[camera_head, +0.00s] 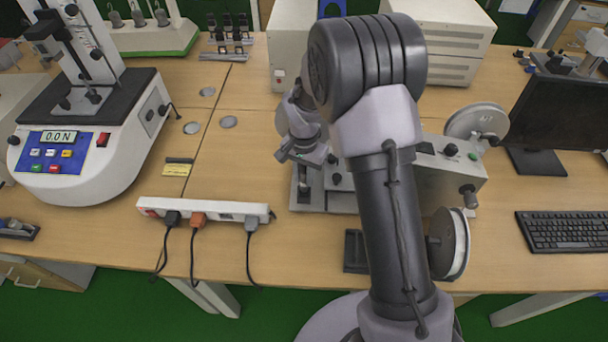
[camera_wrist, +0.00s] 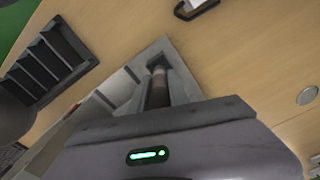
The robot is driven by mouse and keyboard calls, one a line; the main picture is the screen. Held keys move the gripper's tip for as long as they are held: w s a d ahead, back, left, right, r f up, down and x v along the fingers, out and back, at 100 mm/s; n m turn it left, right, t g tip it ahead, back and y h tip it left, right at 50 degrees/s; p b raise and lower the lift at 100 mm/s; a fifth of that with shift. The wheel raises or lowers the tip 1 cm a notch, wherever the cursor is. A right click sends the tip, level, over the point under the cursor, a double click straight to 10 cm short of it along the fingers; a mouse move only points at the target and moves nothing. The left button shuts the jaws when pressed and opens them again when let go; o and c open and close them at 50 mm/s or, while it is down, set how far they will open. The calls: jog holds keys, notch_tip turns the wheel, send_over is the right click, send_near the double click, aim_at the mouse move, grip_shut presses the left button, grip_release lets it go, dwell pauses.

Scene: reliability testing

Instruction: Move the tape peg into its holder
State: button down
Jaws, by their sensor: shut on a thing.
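My gripper (camera_head: 305,178) points down over the left end of the grey machine's base (camera_head: 345,202). In the wrist view its fingers (camera_wrist: 162,72) are shut on a small dark cylindrical thing, the tape peg (camera_wrist: 159,88). The fingers hide much of the peg. A black slotted rack, perhaps the holder (camera_head: 355,252), lies near the table's front edge, partly behind my arm. It also shows at upper left in the wrist view (camera_wrist: 50,62), apart from the gripper. I cannot tell whether the peg touches the machine's base.
A white power strip (camera_head: 225,209) with several cables lies left of the machine. Reels (camera_head: 455,243) stick out from the machine at right. A force tester (camera_head: 105,155) stands at left, a keyboard (camera_head: 568,231) at right.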

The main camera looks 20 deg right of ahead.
aim_at(304, 183)
jog(key=shift+f, duration=0.5)
jog(key=shift+b, duration=0.3)
jog(key=shift+f+b, duration=0.6)
jog(key=shift+f, duration=0.2)
jog(key=shift+f+b, duration=0.35)
jog(key=c, duration=0.6)
grip_release()
